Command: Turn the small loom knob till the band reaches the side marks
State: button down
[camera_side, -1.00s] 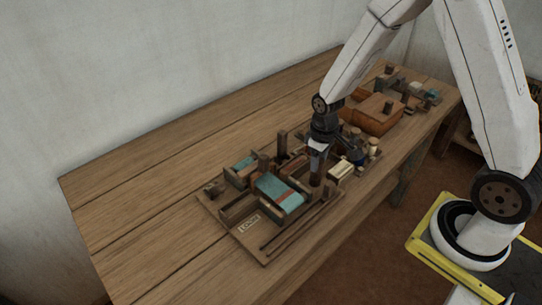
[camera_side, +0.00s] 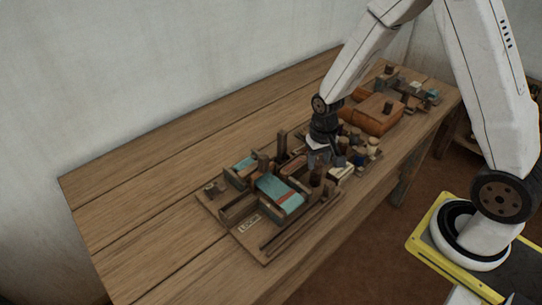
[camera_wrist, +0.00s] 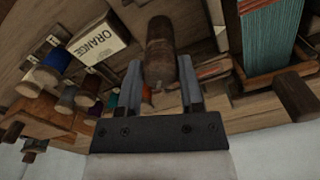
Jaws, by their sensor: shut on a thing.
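The small loom knob (camera_wrist: 160,45) is a dark brown upright cylinder at the right end of the loom; in the side view it (camera_side: 317,176) is partly covered. My gripper (camera_wrist: 160,88) is shut on it, one finger on each side; it also shows in the side view (camera_side: 320,162). The teal band (camera_side: 279,191) with a reddish cross stripe lies over the loom's wooden frame; its teal part is at the upper right in the wrist view (camera_wrist: 270,35). The side marks are too small to make out.
A card reading ORANGE (camera_wrist: 96,38) and several thread spools, one blue (camera_wrist: 54,64), stand beside the loom. Wooden posts (camera_side: 282,142) rise close to my gripper. The table's left part is clear.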

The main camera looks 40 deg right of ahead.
aim_at(319, 161)
jog(key=shift+s, duration=0.1)
jog(key=shift+c, duration=1.2)
grip_release()
jog(key=shift+r, duration=0.2)
jog(key=shift+r, duration=3.7)
jog(key=s+a+r+n+t, duration=0.2)
jog(key=s+a+n, duration=0.1)
jog(key=s, duration=0.5)
jog(key=shift+a+r+n+t, duration=0.2)
jog(key=shift+n+t, duration=0.1)
jog(key=shift+n, duration=0.3)
